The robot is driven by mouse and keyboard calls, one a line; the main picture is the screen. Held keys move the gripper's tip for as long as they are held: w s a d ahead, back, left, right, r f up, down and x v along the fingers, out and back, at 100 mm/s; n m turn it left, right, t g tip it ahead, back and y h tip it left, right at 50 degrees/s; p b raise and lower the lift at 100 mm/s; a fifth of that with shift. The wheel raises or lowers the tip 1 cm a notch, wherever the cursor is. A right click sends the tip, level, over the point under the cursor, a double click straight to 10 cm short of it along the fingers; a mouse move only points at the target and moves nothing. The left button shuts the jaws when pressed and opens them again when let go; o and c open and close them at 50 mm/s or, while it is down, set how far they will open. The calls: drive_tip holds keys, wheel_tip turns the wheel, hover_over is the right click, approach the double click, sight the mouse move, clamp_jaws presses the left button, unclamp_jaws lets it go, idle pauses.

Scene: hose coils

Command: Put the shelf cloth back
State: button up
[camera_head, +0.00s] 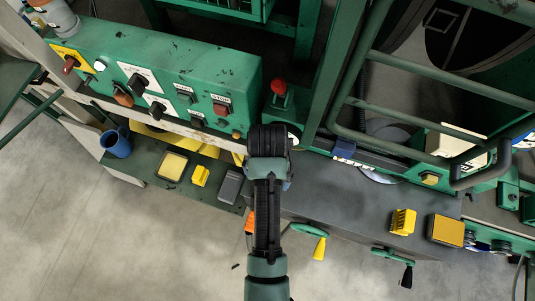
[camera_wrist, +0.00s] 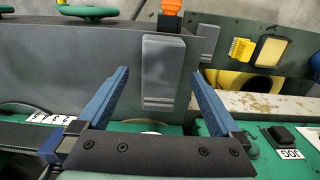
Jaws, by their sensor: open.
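I cannot tell for certain which thing is the shelf cloth. A flat grey piece (camera_wrist: 163,72) with ridges at its near end lies on the dark grey top (camera_wrist: 80,65) in the wrist view. My gripper (camera_wrist: 159,76) is open and empty, with its two blue fingers on either side of this piece in the picture; the gap in height is unclear. My arm (camera_head: 268,205) hides this spot in the head view. The green shelf (camera_head: 140,168) carries a grey block (camera_head: 230,187), a yellow block (camera_head: 200,176) and a yellow-topped square item (camera_head: 172,166).
A blue mug (camera_head: 116,143) stands at the shelf's left end. The green control box (camera_head: 150,80) with knobs and a red-knobbed lever (camera_head: 279,88) rise behind. A ridged yellow block (camera_head: 403,222) and a yellow box (camera_head: 445,230) sit right. Green handwheels (camera_head: 308,230) jut out in front.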

drive_tip(key=shift+r, duration=2.8)
drive_tip(key=shift+w+r, duration=0.1)
